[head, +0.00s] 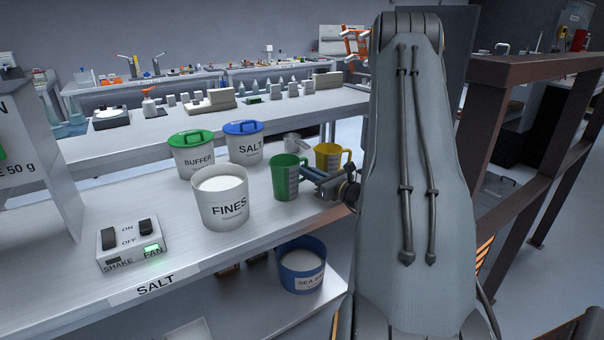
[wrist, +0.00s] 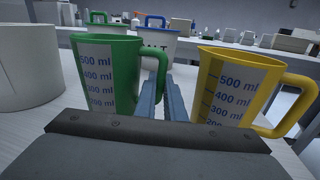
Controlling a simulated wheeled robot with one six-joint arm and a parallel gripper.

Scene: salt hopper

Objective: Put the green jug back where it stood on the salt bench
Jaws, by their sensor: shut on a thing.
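The green jug (head: 286,177) is upright at the salt bench (head: 130,203), right of the FINES tub. In the wrist view the green jug (wrist: 108,72) shows its ml scale. My gripper (head: 308,174) reaches in from the right. In the wrist view its two blue-grey fingers (wrist: 164,90) are closed around the green handle. The jug's base looks at or very near the bench top; I cannot tell whether it touches. A yellow jug (head: 328,158) stands just behind and right of my gripper, and close right of the fingers in the wrist view (wrist: 240,85).
The white FINES tub (head: 221,203) stands close left of the green jug. BUFFER (head: 192,157) and SALT (head: 245,145) lidded tubs stand behind. A switch box (head: 130,245) is at front left. A blue tub (head: 302,270) is on the lower shelf. Bare bench lies in front of the jug.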

